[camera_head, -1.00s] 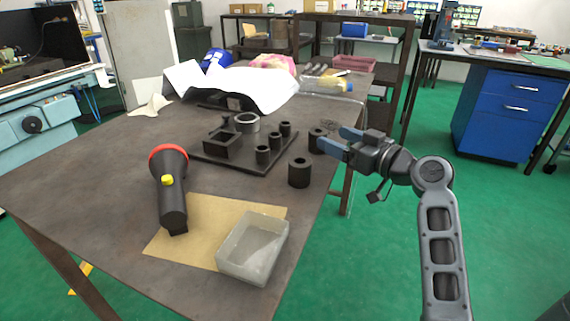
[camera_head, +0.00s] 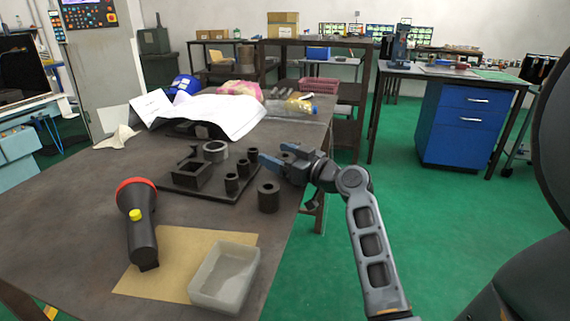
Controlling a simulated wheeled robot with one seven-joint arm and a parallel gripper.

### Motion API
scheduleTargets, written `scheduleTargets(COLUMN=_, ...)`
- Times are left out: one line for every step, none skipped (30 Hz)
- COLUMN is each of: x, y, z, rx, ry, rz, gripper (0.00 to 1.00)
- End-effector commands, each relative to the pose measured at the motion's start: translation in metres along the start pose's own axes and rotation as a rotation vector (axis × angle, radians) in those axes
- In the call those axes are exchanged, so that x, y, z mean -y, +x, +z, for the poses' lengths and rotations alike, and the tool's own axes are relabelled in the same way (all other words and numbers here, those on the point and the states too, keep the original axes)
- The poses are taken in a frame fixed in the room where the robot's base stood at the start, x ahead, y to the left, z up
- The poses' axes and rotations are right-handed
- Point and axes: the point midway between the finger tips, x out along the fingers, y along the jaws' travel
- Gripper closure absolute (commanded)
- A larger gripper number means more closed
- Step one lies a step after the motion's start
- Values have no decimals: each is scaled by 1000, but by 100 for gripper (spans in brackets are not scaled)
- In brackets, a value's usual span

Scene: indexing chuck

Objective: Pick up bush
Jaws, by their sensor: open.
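A dark hollow bush (camera_head: 268,197) stands upright on the table near its right edge, beside the black fixture plate (camera_head: 238,190). A second dark bush stands a little farther back in the earlier frame; it is now largely hidden by my gripper. My gripper (camera_head: 272,156) has blue fingers pointing left, apart and with nothing seen between them. It is above and behind the nearer bush, over the table's right edge, at the second bush's place. Whether it touches that bush I cannot tell.
The plate carries a square block (camera_head: 190,176), a grey ring (camera_head: 216,151) and several small dark cylinders. A flashlight (camera_head: 140,228) and a translucent bin (camera_head: 225,276) lie nearer. Papers (camera_head: 215,112) cover the table's back. The left front is clear.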

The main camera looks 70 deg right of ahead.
Motion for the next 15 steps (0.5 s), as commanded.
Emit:
scheduleTargets(x=0, y=0, z=0, rx=0, ry=0, rz=0, gripper=25)
scheduleTargets(x=0, y=0, z=0, rx=0, ry=0, rz=0, gripper=25)
scheduleTargets(x=0, y=0, z=0, rx=0, ry=0, rz=0, gripper=26)
scheduleTargets(x=0, y=0, z=0, rx=0, ry=0, rz=0, gripper=29)
scheduleTargets(x=0, y=0, z=0, rx=0, ry=0, rz=0, gripper=32)
scheduleTargets(x=0, y=0, z=0, rx=0, ry=0, rz=0, gripper=35)
scheduleTargets(x=0, y=0, z=0, rx=0, ry=0, rz=0, gripper=38)
scheduleTargets(x=0, y=0, z=0, rx=0, ry=0, rz=0, gripper=41)
scheduleTargets(x=0, y=0, z=0, rx=0, ry=0, rz=0, gripper=45)
scheduleTargets(x=0, y=0, z=0, rx=0, ry=0, rz=-1, gripper=48)
scheduleTargets(x=0, y=0, z=0, rx=0, ry=0, rz=-1, gripper=51)
scheduleTargets(x=0, y=0, z=0, rx=0, ry=0, rz=-1, gripper=55)
scheduleTargets(x=0, y=0, z=0, rx=0, ry=0, rz=-1, gripper=57)
scheduleTargets(x=0, y=0, z=0, rx=0, ry=0, rz=-1, gripper=60)
scheduleTargets(x=0, y=0, z=0, rx=0, ry=0, rz=-1, gripper=64)
